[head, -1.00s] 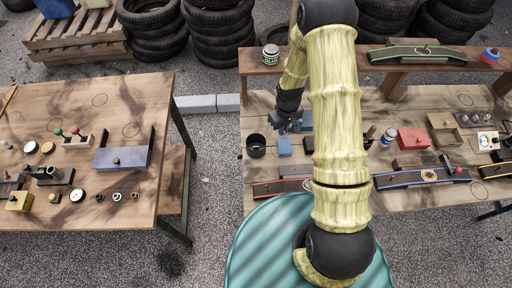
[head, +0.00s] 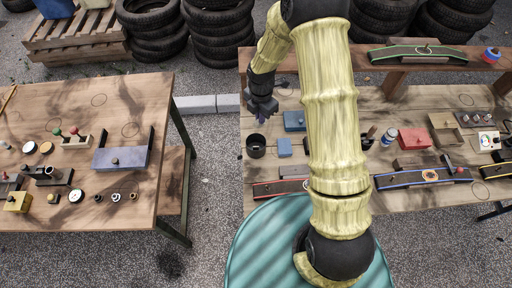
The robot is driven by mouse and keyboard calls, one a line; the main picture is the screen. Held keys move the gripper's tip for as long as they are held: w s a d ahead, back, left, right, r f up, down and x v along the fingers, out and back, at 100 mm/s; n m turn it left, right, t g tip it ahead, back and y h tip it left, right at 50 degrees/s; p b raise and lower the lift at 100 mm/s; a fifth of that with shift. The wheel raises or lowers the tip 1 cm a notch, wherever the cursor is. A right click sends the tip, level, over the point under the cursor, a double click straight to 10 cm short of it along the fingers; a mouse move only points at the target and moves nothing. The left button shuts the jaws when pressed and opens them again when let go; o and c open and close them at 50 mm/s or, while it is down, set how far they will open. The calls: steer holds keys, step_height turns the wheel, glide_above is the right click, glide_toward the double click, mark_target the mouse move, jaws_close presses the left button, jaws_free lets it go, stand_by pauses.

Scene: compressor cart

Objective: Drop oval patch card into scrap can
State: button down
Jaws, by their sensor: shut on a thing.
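The scrap can (head: 256,147) is a small black open cylinder near the left edge of the right-hand bench. My gripper (head: 262,117) points down just above and behind the can in the picture, clear of its rim. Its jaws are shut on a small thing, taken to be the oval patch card. The card is too small and dark against the fingers to make out. The inside of the can is dark, so I cannot tell what is in it.
A blue box (head: 294,121) and a small blue block (head: 284,148) stand right of the can. A red-edged strip (head: 278,188) lies in front. A raised shelf (head: 375,62) runs behind. A gap separates this bench from the left-hand table (head: 75,212).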

stand_by(0.3)
step_height(320, 180, down, 6)
steer(key=b, duration=0.5)
steer(key=c, duration=1.5)
jaws_free()
steer(key=shift+r, duration=0.15)
step_height(320, 180, up, 17)
steer(key=shift+r+b, duration=0.1)
steer(key=shift+b, duration=0.85)
